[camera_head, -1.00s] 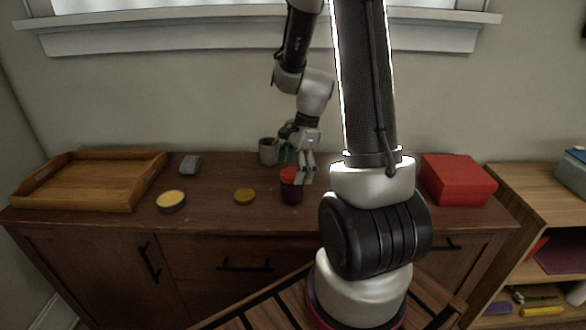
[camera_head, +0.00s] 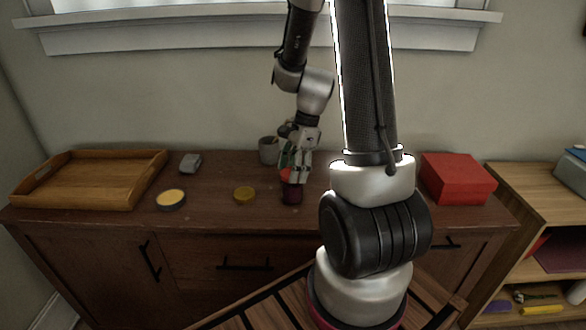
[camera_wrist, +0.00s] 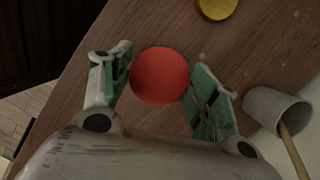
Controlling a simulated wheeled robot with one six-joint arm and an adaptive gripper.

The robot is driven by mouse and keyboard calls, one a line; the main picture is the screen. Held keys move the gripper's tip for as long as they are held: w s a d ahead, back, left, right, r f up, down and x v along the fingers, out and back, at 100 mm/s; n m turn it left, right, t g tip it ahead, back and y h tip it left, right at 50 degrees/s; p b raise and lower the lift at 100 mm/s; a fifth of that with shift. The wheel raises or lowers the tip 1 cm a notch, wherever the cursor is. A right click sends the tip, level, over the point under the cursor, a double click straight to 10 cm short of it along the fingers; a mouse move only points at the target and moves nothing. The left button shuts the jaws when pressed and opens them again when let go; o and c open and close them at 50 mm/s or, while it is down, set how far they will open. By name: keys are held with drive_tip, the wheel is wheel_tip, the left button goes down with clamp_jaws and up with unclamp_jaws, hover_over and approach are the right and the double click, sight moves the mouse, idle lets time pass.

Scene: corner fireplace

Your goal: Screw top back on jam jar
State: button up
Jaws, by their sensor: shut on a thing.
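The jam jar (camera_head: 291,194) is dark red and stands upright near the front middle of the dresser top. Its round red lid (camera_head: 286,175) sits at the jar's mouth, partly hidden by my fingers. In the wrist view the lid (camera_wrist: 160,76) is seen from above and covers the jar. My gripper (camera_head: 294,176) points down over the jar, with its fingers on the lid. In the wrist view my gripper (camera_wrist: 160,82) has one green-padded finger on each side of the lid. I cannot tell whether the lid's thread is engaged.
A grey mug (camera_head: 267,151) stands behind the jar; a wooden stick shows in it in the wrist view. A yellow disc (camera_head: 244,195) and a round tin (camera_head: 171,199) lie left. A wooden tray (camera_head: 90,190) is far left, a red box (camera_head: 458,178) right.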

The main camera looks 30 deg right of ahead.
drive_tip(key=m, duration=0.2)
drive_tip(key=shift+m+t, duration=0.3)
drive_tip(key=shift+s+m, duration=0.1)
drive_tip(key=shift+m, duration=0.3)
drive_tip(key=shift+m+t, duration=0.4)
drive_tip(key=shift+m, duration=0.7)
drive_tip(key=shift+m+h, duration=0.5)
drive_tip(key=shift+m, duration=1)
drive_tip(key=shift+m+t+h, duration=0.4)
drive_tip(key=shift+m+t, duration=0.1)
drive_tip(key=shift+m, duration=1)
